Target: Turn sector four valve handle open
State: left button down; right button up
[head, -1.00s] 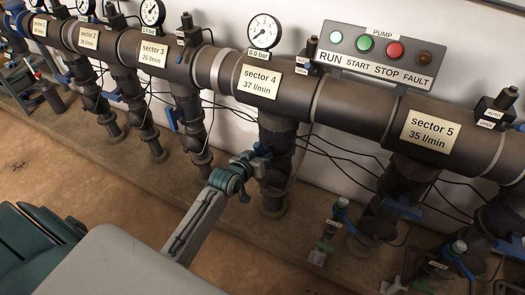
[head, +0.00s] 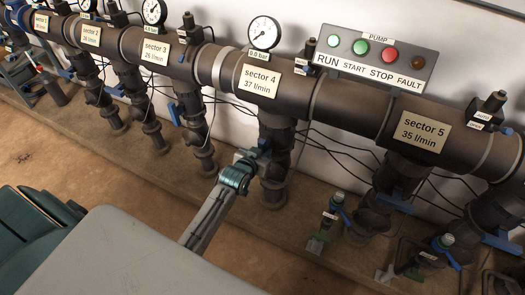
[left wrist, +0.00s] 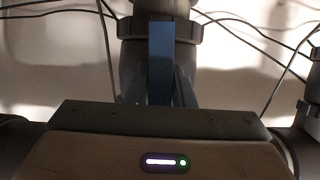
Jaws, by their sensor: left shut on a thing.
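The sector four label (head: 260,81) is on the thick dark pipe, above a dark vertical branch pipe (head: 273,185). The blue valve handle (head: 264,144) is on that branch, partly hidden by my gripper. My left gripper (head: 255,153) reaches it from the front left and is shut on the handle. In the left wrist view the handle (left wrist: 160,55) stands upright, in line with the branch pipe behind it, with the gripper fingers (left wrist: 160,90) on either side of its lower part. My right gripper is not in view.
The sector four gauge (head: 264,33) has a tag reading 0.0 bar. A pump panel (head: 376,56) is to its right. Neighbouring branches have blue handles, such as one at sector five (head: 397,200). Thin black cables hang behind.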

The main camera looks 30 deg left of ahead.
pick_arm(q)
jog(key=c, duration=1.3)
grip_release()
jog(key=shift+s+r, duration=0.15)
jog(key=shift+s, duration=0.35)
jog(key=v, duration=0.9)
jog(key=shift+s+r+p, duration=0.2)
jog(key=shift+s+p, duration=0.1)
jog(key=shift+s, duration=0.05)
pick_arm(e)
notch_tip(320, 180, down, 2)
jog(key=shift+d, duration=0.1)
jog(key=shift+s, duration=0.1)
